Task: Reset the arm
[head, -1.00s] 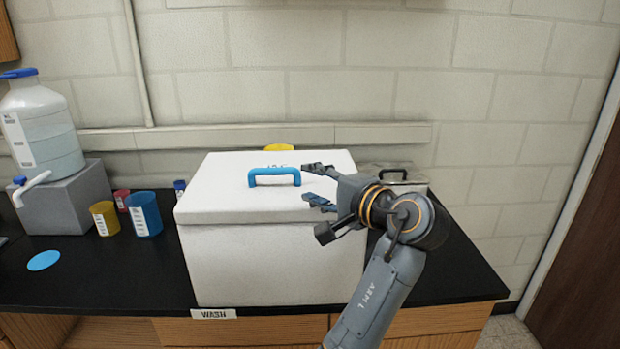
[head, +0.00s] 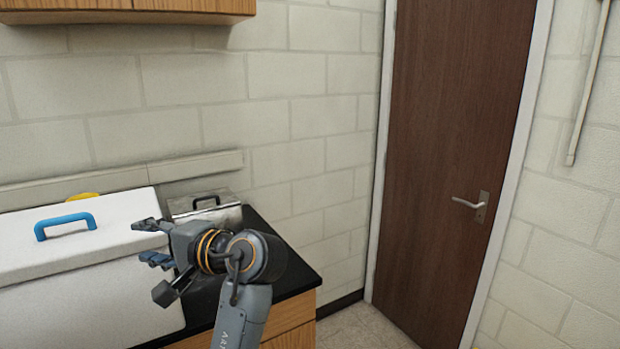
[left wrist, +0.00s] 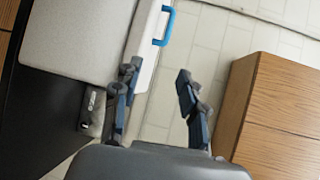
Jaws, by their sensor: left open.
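My left gripper (head: 150,243) is open and empty in the head view, its fingers pointing left over the right end of the white box. In the left wrist view its two fingers (left wrist: 156,80) stand apart with nothing between them. The white box (head: 110,300) has a closed lid with a blue handle (head: 66,224). The handle also shows in the left wrist view (left wrist: 167,25), beyond the fingers. The gripper is apart from the handle. My right gripper is in neither view.
A metal box with a black handle (head: 205,206) stands behind my gripper on the black counter (head: 284,262). A brown door (head: 445,150) is at the right. A wooden cabinet (head: 130,12) hangs at the upper left. Open floor lies between counter and door.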

